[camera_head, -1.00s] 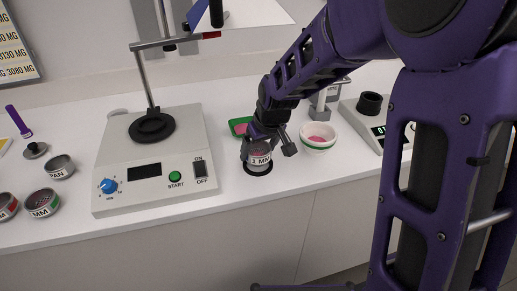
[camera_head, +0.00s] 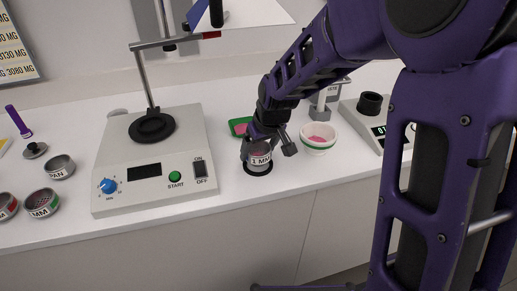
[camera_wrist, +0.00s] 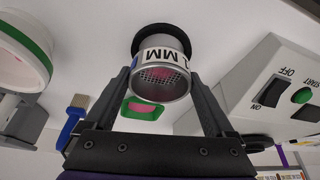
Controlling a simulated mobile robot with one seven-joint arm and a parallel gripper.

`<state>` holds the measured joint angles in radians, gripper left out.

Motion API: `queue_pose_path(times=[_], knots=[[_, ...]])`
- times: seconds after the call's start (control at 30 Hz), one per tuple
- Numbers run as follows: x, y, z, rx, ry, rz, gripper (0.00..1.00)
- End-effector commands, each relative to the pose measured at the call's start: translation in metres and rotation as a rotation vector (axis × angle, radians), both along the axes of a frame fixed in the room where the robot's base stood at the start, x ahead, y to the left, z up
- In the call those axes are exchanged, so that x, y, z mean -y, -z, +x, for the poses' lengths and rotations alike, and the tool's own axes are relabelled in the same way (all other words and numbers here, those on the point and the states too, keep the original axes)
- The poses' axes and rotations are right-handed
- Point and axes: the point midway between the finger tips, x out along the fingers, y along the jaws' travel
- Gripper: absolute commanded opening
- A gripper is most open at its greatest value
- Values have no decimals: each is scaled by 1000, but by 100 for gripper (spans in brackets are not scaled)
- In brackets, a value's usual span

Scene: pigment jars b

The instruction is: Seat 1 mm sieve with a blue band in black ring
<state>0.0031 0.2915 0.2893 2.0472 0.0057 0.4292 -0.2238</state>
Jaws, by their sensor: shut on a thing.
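The 1 mm sieve (camera_head: 261,159) is a short metal cylinder with a white "1 MM" label. A bit of blue shows beside the label on the sieve in the wrist view (camera_wrist: 163,84), where its mesh has a pink tint. My gripper (camera_head: 268,143) is shut on the sieve, with one finger on each side in the wrist view (camera_wrist: 165,92). The black ring (camera_head: 258,173) lies on the counter directly under the sieve, and its dark rim shows beyond the sieve in the wrist view (camera_wrist: 161,33). I cannot tell whether the sieve rests in the ring or hovers just above it.
A shaker base (camera_head: 150,185) with a black ring holder (camera_head: 152,127) stands to the left. Farther left are a pan (camera_head: 60,167) and other sieves (camera_head: 42,204). A green tray (camera_head: 239,126), a white bowl (camera_head: 318,138) and a scale (camera_head: 378,130) are close behind and right.

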Motion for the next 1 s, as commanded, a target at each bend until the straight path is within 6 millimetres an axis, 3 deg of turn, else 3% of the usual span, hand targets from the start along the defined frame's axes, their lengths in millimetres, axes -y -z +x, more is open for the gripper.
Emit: queue_pose_path(times=[0.97,1.0], knots=[[0,22,0,0,0,0,29],[0,22,0,0,0,0,90]])
